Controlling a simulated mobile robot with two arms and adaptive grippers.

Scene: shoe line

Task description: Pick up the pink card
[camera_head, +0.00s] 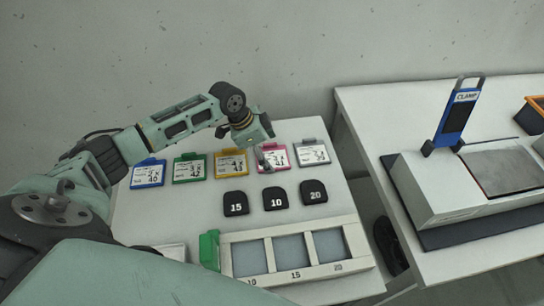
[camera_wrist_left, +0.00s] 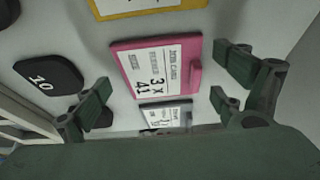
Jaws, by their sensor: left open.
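The pink card (camera_head: 273,158) lies flat on the white table in a row of cards, between the yellow card (camera_head: 231,163) and the grey card (camera_head: 313,152). My left gripper (camera_head: 263,158) is over its left part and hides some of it. In the left wrist view the pink card (camera_wrist_left: 156,68) shows its printed face and a raised pink clip edge. The open fingers of my left gripper (camera_wrist_left: 165,80) stand on either side of the card, apart from it. My right gripper is not in view.
Blue (camera_head: 148,173) and green (camera_head: 189,168) cards lie to the left. Black tags marked 15 (camera_head: 235,203), 10 (camera_head: 275,198) and 20 (camera_head: 313,191) lie in front. A compartment tray (camera_head: 295,274) is nearer. A second table at right holds a machine with a blue clamp (camera_head: 455,118).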

